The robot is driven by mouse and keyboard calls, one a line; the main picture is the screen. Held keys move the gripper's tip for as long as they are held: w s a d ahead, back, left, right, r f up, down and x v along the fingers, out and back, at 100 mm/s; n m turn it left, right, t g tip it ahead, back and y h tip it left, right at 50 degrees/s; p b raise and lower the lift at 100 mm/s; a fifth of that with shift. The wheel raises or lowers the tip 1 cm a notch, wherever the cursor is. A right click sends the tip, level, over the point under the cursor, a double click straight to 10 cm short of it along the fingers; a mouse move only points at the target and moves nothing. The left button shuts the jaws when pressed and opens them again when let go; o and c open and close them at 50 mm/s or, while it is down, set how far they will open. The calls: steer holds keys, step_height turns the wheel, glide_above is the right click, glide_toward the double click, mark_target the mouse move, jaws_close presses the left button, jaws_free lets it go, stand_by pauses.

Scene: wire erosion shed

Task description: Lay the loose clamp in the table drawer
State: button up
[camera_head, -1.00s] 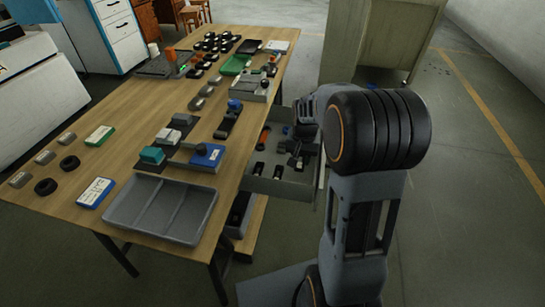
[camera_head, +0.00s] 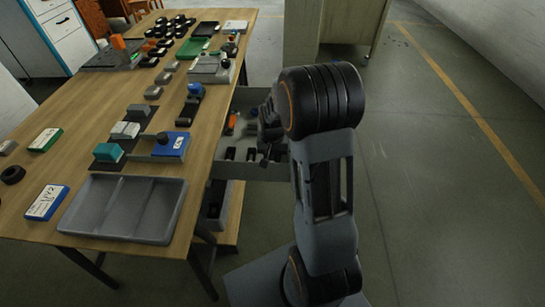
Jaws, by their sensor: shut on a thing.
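The table drawer (camera_head: 243,173) is a grey open box pulled out from the right side of the wooden table. My gripper (camera_head: 266,146) is over the right part of the drawer, partly hidden by my own arm. It is shut on a small dark thing that looks like the loose clamp (camera_head: 265,159); its outline blends with the dark jaws. I cannot tell whether the clamp touches the drawer floor. Inside the drawer lie an orange-handled tool (camera_head: 232,120) and several small dark pieces (camera_head: 230,153).
The wooden table (camera_head: 150,85) carries a grey divided tray (camera_head: 124,207), a blue-based block (camera_head: 171,145), a teal-topped block (camera_head: 108,152) and several dark parts. A pale cabinet (camera_head: 310,30) stands behind the drawer. The floor at the right is clear.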

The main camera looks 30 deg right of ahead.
steer(key=shift+f, duration=0.1)
steer(key=o, duration=1.1)
step_height(320, 180, up, 12)
steer(key=p, duration=0.3)
steer(key=s+a+r+n+t, duration=0.1)
steer(key=s+a+r+n, duration=0.1)
steer(key=s, duration=0.2)
steer(key=s+a+r+n+t, duration=0.1)
steer(key=s+a+r+n, duration=0.1)
steer(key=s, duration=0.3)
steer(key=s+a+r+n+t, duration=0.1)
steer(key=s+a+r, duration=0.1)
steer(key=s+a, duration=0.2)
steer(key=shift+s+a+n, duration=0.25)
steer(key=shift+s+n, duration=0.15)
steer(key=shift+s, duration=0.35)
